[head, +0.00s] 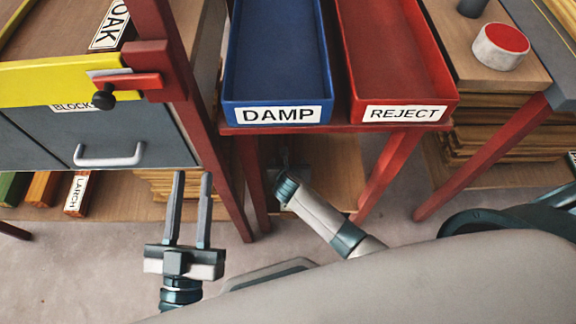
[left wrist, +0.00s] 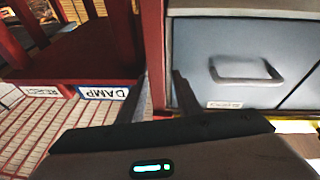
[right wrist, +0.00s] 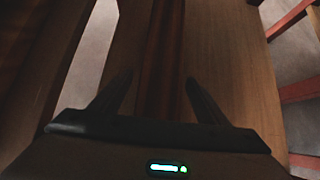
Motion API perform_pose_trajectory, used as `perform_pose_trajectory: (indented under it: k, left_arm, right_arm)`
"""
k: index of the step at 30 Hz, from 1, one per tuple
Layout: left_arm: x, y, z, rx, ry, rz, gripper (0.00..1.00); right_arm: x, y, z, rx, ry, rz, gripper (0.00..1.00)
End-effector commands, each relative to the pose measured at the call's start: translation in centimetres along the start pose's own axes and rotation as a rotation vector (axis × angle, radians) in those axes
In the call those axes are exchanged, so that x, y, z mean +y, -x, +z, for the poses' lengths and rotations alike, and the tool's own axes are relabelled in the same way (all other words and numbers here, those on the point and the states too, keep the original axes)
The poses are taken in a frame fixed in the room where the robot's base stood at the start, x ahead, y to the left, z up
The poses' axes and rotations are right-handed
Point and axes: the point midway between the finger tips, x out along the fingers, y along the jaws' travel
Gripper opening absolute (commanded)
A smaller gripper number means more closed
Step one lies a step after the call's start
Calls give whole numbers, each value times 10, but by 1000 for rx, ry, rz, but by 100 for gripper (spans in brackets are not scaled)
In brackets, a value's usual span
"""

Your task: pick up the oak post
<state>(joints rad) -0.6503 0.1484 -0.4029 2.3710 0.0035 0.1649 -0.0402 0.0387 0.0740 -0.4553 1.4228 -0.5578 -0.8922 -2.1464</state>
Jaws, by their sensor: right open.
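A white label reading OAK (head: 110,26) shows at the upper left of the head view, on or beside a dark brown piece above the yellow front; I cannot tell whether it marks a post. My left gripper (head: 191,176) is open and empty in front of the grey drawer cabinet. My right gripper (head: 290,168) reaches into the dark space under the red stand. In the right wrist view, its open fingers (right wrist: 158,80) are on either side of a long dark reddish-brown bar (right wrist: 164,50), apart from it. No label shows on that bar.
The blue DAMP tray (head: 278,55) and red REJECT tray (head: 395,50) sit on the red stand. Its red legs (head: 388,172) frame my right arm. The grey drawer (head: 60,140) has a handle. A bar labelled LARCH (head: 76,194) lies on the low shelf at left.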

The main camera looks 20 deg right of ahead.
Motion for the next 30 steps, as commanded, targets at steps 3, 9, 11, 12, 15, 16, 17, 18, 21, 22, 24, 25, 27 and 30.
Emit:
perform_pose_trajectory:
  k: [3,9,11,12,15,16,17,18,21,22,24,25,27,30]
  left_arm:
    - [0,0,0,-1,0,0,31]
    - [0,0,0,-1,0,0,31]
    - [0,0,0,-1,0,0,31]
    - [0,0,0,-1,0,0,31]
    - [0,0,0,-1,0,0,31]
    - [0,0,0,-1,0,0,31]
    - [0,0,0,-1,0,0,31]
    - [0,0,0,-1,0,0,31]
    - [0,0,0,-1,0,0,31]
    - [0,0,0,-1,0,0,31]
    - [0,0,0,-2,0,0,31]
    - [0,0,0,-2,0,0,31]
    - [0,-1,0,-5,1,0,31]
    - [0,-1,2,-16,2,0,31]
  right_arm:
    - [0,0,0,0,0,0,69]
    - [0,0,0,0,0,0,54]
    - [0,0,0,0,0,0,40]
    - [0,0,0,0,0,0,30]
    - [0,0,0,0,0,0,7]
    - [0,0,0,0,0,0,0]
    - [0,0,0,0,0,0,0]
    - [1,1,3,-5,-1,2,0]
    - [1,1,3,-5,-1,2,0]
    - [1,1,3,-5,-1,2,0]
    - [1,1,3,-5,-1,2,0]
    - [1,1,3,-5,-1,2,0]
    - [1,1,3,-5,-1,2,0]
    - [1,2,4,-5,-1,2,0]
